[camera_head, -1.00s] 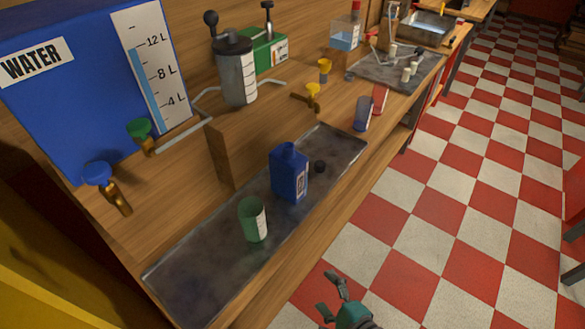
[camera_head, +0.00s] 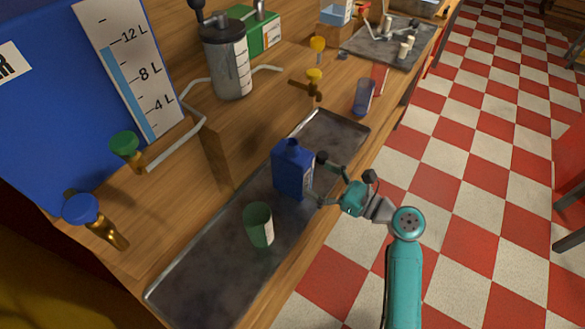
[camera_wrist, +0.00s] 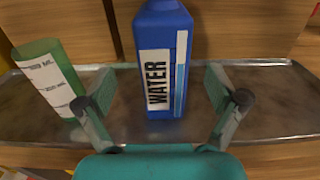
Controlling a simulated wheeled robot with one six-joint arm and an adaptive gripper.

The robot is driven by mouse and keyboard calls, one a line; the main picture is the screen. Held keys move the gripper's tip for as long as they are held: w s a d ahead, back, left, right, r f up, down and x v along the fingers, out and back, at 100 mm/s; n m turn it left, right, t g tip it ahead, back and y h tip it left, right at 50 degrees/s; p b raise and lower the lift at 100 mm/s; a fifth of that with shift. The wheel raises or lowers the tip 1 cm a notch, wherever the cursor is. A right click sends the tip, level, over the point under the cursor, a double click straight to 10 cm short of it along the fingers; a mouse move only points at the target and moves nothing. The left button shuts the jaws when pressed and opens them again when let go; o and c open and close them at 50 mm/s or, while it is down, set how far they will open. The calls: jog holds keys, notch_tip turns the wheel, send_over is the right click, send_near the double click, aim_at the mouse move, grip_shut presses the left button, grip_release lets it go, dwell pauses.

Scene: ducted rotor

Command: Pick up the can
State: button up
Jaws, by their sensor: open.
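The can is a blue container (camera_head: 291,172) with a handle and a "WATER" label, standing upright on the grey metal tray (camera_head: 200,270). It also shows in the wrist view (camera_wrist: 163,70), where its label and a level strip face me. My gripper (camera_head: 319,178) is open at the right side of the can. In the wrist view my fingers (camera_wrist: 162,92) are spread to the left and right of the can's lower body, with a gap on each side. I cannot tell how far the can reaches in between them.
A green cup (camera_head: 259,224) stands on the tray close to the can, left of my left finger in the wrist view (camera_wrist: 48,80). A wooden block wall (camera_head: 232,150) and brass taps (camera_head: 313,84) are behind. A blue cup (camera_head: 363,96) stands further right.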

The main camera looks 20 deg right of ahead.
aim_at(292, 164)
jog(key=shift+x, duration=4.3)
jog(key=shift+w+d, duration=0.1)
jog(key=shift+d, duration=0.15)
jog(key=c, duration=1.8)
